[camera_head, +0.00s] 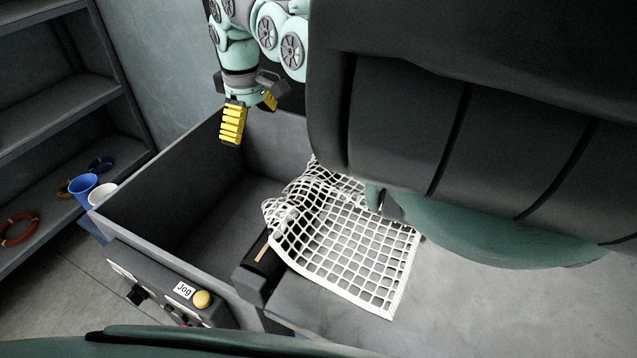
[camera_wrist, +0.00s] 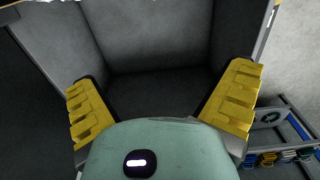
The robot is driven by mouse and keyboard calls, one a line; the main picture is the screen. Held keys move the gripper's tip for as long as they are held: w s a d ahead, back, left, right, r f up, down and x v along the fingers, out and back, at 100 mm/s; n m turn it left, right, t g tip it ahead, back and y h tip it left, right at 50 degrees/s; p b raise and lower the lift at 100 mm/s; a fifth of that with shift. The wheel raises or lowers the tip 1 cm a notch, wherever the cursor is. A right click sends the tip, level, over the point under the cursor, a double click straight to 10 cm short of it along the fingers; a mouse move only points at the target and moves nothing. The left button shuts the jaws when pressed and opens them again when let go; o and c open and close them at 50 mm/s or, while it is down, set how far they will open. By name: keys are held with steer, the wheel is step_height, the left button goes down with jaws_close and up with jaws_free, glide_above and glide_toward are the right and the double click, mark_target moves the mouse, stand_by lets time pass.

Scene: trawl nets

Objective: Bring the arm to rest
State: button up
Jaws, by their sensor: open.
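My gripper (camera_head: 251,112) hangs at the end of my teal arm, above the back part of a deep dark grey bin (camera_head: 152,180). Its yellow fingers point down, spread apart with nothing between them. In the wrist view my gripper (camera_wrist: 165,105) is open, and the bin's inside (camera_wrist: 150,85) shows beyond the fingers and looks empty. A white net (camera_head: 350,245) lies over the grey table, with its bunched left end at the bin's right edge. Part of the net is hidden behind my dark body part.
A control panel with a yellow button (camera_head: 202,299) and a "Jog" label stands in front of the bin. A dark shelf (camera_head: 60,100) with rope coils (camera_head: 18,229) is at the left.

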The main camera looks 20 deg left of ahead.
steer(key=shift+w+d+r, duration=0.15)
steer(key=shift+d+r, duration=0.05)
steer(key=shift+r, duration=0.6)
steer(key=shift+w+d+r, duration=0.15)
steer(key=shift+r, duration=0.6)
